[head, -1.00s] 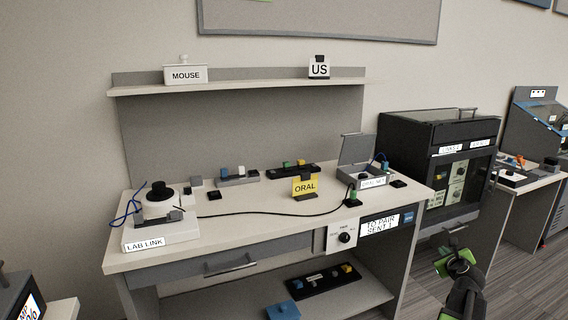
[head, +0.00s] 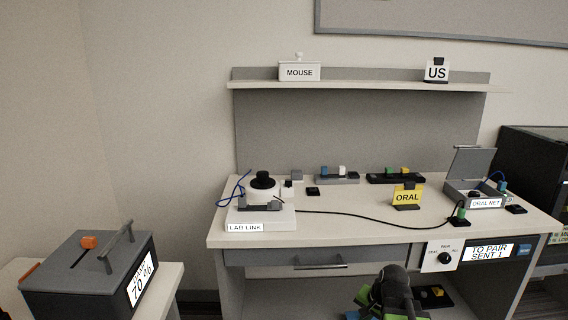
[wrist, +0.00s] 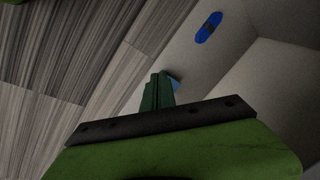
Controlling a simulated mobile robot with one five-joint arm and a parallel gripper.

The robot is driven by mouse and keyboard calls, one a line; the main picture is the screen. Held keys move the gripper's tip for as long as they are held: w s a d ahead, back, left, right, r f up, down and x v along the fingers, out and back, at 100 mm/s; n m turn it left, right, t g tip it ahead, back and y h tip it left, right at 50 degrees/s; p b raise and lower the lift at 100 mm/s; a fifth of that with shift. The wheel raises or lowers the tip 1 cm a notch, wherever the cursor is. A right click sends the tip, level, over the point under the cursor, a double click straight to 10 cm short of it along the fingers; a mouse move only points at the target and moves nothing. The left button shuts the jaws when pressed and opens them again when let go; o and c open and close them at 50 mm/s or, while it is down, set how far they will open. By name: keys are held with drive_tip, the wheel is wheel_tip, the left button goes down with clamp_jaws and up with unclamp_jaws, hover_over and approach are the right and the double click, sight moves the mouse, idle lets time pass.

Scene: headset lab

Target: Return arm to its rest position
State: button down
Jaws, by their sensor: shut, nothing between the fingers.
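My arm (head: 395,290) shows at the bottom of the head view, right of centre, in front of the bench's lower opening. It is folded low, with black links and green parts. My gripper (wrist: 158,92) shows in the wrist view as green fingers closed together, with nothing between them. Its fingertips point over the floor's edge and a pale panel. In the head view the fingertips cannot be made out.
The bench (head: 350,232) stands ahead, with the LAB LINK unit (head: 262,217), yellow ORAL sign (head: 407,197) and ORAL NET box (head: 470,190) on top. A grey lidded box (head: 75,270) stands lower left. Wood-look floor (wrist: 60,50) and a blue oval (wrist: 208,27) show in the wrist view.

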drive_tip(key=s+a+f+n+g+h, duration=0.1)
drive_tip(key=s+a+n+g, duration=0.15)
drive_tip(key=a+n, duration=0.2)
drive_tip(key=s+a+n+g, duration=0.1)
drive_tip(key=s+a+n, duration=0.25)
drive_tip(key=a, duration=0.25)
wheel_tip(320, 180, up, 31)
drive_tip(key=p, duration=3.1)
drive_tip(key=shift+s+a+r, duration=0.15)
drive_tip(key=shift+s+a, duration=0.05)
drive_tip(key=shift+s, duration=0.15)
